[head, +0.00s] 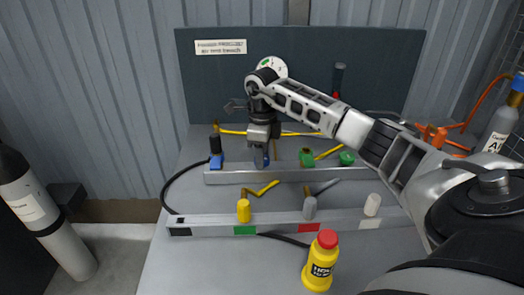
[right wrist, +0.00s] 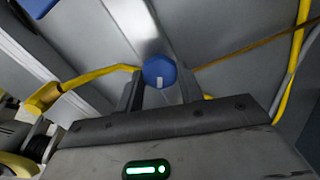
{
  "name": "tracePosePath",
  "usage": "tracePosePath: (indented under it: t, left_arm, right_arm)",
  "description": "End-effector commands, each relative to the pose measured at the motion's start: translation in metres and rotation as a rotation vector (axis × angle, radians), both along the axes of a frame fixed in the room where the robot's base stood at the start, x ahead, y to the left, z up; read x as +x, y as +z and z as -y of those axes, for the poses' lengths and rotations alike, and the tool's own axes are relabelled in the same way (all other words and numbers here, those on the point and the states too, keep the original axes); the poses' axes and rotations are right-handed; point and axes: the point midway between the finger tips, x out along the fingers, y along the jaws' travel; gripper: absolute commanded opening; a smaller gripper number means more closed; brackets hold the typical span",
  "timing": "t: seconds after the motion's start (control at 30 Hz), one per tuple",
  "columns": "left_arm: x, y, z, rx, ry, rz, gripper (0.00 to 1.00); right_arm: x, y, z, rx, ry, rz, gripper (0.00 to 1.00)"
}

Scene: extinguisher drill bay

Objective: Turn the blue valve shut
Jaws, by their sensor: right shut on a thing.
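My right gripper (head: 260,160) reaches down to the rear rail from the right. In the right wrist view, its two fingers (right wrist: 160,92) stand on either side of a round blue valve cap (right wrist: 159,72) with a small pale mark, and are shut on it. In the head view, the gripper mostly hides this blue valve (head: 266,161); only a bit of blue shows. Another blue piece (head: 216,161) with a black top stands at the rail's left end. My left gripper is not in view.
Green valves (head: 307,159) sit right of the gripper on the rear rail (head: 240,177). The front rail (head: 275,229) carries a yellow valve (head: 244,210), a grey valve (head: 310,207) and a white cap (head: 372,204). A yellow bottle (head: 321,262) stands in front. Grey cylinders stand at both sides.

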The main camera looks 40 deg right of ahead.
Motion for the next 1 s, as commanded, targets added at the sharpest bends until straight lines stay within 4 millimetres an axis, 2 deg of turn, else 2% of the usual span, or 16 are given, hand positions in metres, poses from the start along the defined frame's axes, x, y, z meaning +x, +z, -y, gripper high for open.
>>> tracePosePath:
  t: [0.7,1.0]
  left_arm:
    - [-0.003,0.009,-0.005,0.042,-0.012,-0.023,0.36]
    - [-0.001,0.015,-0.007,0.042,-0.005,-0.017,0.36]
  right_arm:
    - [0.0,0.002,0.0,0.0,-0.677,-0.002,0.14]
    - [0.0,0.001,0.0,-0.001,-0.909,-0.002,0.14]
